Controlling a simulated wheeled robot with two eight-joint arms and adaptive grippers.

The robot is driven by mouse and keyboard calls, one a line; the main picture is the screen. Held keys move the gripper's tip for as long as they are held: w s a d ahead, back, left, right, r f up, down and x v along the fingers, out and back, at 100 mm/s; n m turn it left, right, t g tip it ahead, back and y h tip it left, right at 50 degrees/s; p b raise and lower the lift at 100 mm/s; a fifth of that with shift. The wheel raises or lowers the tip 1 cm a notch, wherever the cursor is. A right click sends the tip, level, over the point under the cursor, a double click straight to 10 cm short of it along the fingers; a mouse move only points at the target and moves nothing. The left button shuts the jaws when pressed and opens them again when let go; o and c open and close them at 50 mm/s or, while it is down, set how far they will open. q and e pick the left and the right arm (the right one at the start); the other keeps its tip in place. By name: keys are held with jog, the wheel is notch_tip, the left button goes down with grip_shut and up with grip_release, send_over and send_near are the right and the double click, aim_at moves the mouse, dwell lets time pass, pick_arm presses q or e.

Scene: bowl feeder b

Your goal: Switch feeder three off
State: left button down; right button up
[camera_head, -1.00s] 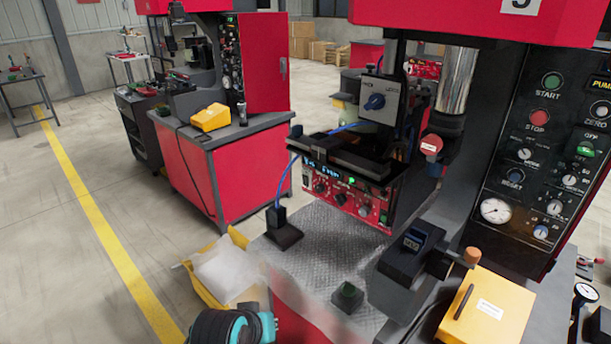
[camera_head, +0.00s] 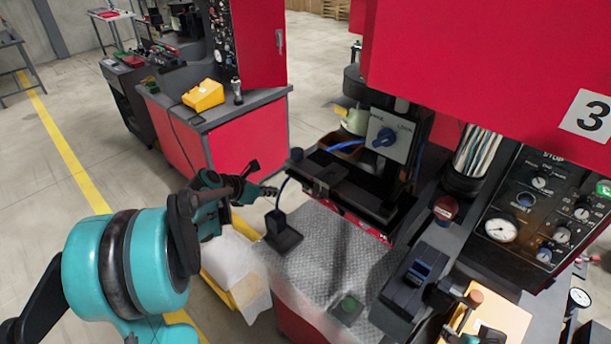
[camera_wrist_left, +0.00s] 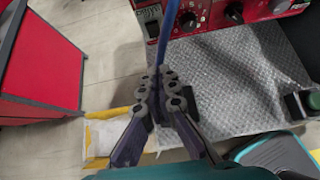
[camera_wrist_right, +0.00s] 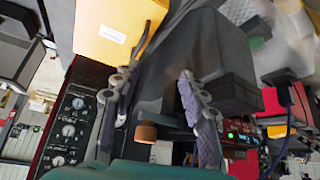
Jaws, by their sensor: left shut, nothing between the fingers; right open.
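The machine marked 3 (camera_head: 593,116) stands at the right of the head view. A grey plate with a blue rotary knob (camera_head: 384,137) faces me there. The red control box (camera_head: 345,217) is mostly hidden under the black bracket; its knobbed front shows at the top of the left wrist view (camera_wrist_left: 262,14), with a dark switch (camera_wrist_left: 150,22) at its left end. My left gripper (camera_head: 270,190) is shut and empty, left of the box; its fingertips (camera_wrist_left: 165,85) appear near the blue cable (camera_wrist_left: 166,30). My right gripper (camera_wrist_right: 155,85) is open, near an orange-brown knob (camera_wrist_right: 145,132).
A black socket with the blue cable (camera_head: 282,232) stands at the metal bench's left edge (camera_head: 320,268). A green button (camera_head: 348,305) and a black block (camera_head: 410,280) are at the front. A yellow box (camera_wrist_right: 110,32) is near my right gripper. A bag-lined yellow bin (camera_head: 235,268) stands left.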

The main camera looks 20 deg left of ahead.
dwell(0.3)
pick_arm(q)
jog(key=b, duration=0.3)
send_near(306, 188)
notch_tip(306, 188, down, 3)
jog(key=w, duration=0.1)
jog(key=w+d, duration=0.1)
jog(key=w, duration=0.1)
jog(key=shift+r+b, duration=0.15)
jog(key=shift+b, duration=0.2)
jog(key=shift+w+d+r, duration=0.15)
jog(key=shift+w, duration=0.45)
